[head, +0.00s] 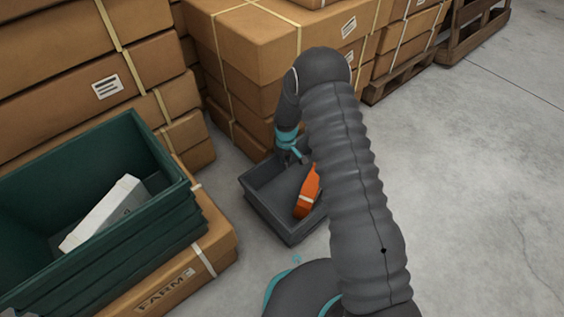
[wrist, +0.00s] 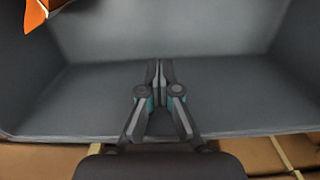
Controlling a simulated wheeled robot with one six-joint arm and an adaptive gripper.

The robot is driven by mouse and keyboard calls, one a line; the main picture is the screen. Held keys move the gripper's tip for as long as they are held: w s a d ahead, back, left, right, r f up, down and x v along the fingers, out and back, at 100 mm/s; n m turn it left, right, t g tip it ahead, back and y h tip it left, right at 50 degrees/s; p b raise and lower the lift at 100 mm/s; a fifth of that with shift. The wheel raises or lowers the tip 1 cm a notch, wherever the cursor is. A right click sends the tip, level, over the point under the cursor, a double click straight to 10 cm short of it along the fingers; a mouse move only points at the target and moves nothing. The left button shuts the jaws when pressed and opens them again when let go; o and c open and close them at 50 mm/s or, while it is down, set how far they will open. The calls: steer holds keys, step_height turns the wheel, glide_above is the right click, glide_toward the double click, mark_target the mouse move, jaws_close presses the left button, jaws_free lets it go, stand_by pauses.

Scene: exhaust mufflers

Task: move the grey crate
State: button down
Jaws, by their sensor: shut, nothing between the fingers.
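The grey crate (head: 266,214) stands on the concrete floor in the head view, beside the stacked boxes. An orange bottle-like object (head: 309,190) with a pale band lies in it, and part of it shows at the top left of the wrist view (wrist: 37,13). My gripper (head: 303,158) is at the crate's far side, pointing down. In the wrist view my gripper (wrist: 157,68) is shut and empty, in front of the grey crate's inner surface (wrist: 235,95). I cannot tell whether its tips touch the crate. My arm hides the crate's right side.
A green crate (head: 165,225) holding a white box (head: 103,213) sits on a cardboard box (head: 217,250) at left. Stacked cardboard boxes (head: 245,45) stand close behind the grey crate. A wooden pallet (head: 470,40) is at the back. The concrete floor at right is clear.

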step_height(320, 180, up, 10)
steer(key=s+d+p, duration=0.1)
steer(key=s, duration=0.1)
steer(key=shift+d, duration=0.35)
steer(key=shift+s, duration=0.1)
steer(key=s+d+r+m+g, duration=0.2)
steer(key=s+m, duration=0.1)
steer(key=s, duration=0.4)
steer(key=s+d+r+m+t+p, duration=0.1)
steer(key=s+d+r+t+p, duration=0.1)
steer(key=s+r, duration=0.6)
steer(key=s+d+r+m+t+p, duration=0.2)
steer(key=s+r, duration=0.7)
steer(key=r, duration=1.1)
steer(key=s+d+r+m+t+p, duration=0.2)
steer(key=s+d+r, duration=0.4)
steer(key=r, duration=0.8)
steer(key=s+t+p, duration=0.1)
steer(key=s+p, duration=0.1)
steer(key=s, duration=0.1)
steer(key=shift+r+t, duration=0.3)
steer(key=shift+r, duration=0.1)
